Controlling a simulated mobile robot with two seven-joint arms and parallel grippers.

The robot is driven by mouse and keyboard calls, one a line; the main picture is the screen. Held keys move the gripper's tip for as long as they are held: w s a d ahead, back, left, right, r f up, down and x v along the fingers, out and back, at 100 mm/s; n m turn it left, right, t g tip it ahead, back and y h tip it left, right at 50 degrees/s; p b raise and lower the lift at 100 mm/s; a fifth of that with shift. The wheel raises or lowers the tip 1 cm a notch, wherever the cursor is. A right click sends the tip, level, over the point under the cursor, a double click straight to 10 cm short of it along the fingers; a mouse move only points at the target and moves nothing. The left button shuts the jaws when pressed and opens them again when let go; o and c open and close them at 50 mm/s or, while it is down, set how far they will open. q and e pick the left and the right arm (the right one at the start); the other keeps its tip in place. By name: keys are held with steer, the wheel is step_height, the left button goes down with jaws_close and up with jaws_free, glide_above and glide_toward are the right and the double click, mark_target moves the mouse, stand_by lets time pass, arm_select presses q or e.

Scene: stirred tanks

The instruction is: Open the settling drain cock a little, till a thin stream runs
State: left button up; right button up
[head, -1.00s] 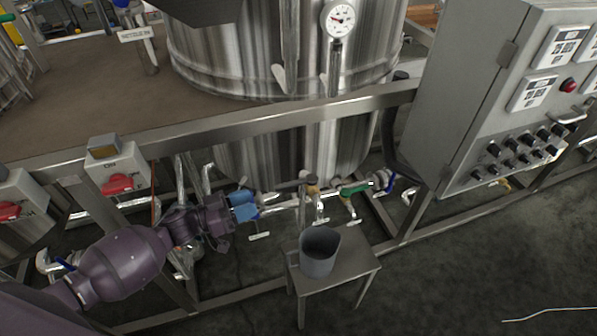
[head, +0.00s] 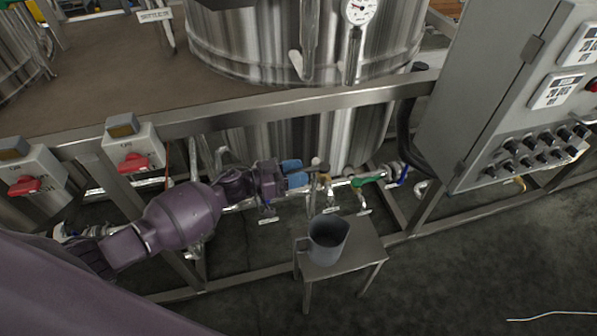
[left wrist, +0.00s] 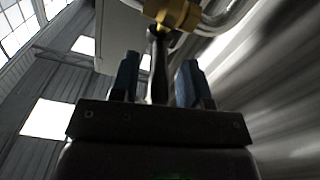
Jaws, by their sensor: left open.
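My left gripper (head: 295,173) reaches in from the left, with blue fingers apart, low in front of the steel tank (head: 335,138). Just right of its fingertips is a small brass-bodied cock (head: 325,180) on the pipe, above the jug. In the left wrist view a brass fitting (left wrist: 174,14) is at the top. A dark lever (left wrist: 158,68) extends from it between the two open fingers (left wrist: 158,82), with a gap to each. I see no stream below the cock. My right gripper is out of view.
A grey jug (head: 328,242) stands on a small steel stool (head: 355,250) below the pipe. A green-handled valve (head: 368,179) and a blue-handled valve (head: 403,177) sit further right. The frame rail (head: 270,110) runs above. A control cabinet (head: 490,100) stands at right.

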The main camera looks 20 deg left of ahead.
arm_select(q)
steer(key=shift+w+d, duration=0.15)
steer(key=shift+d, duration=0.1)
jaws_close()
stand_by(0.3)
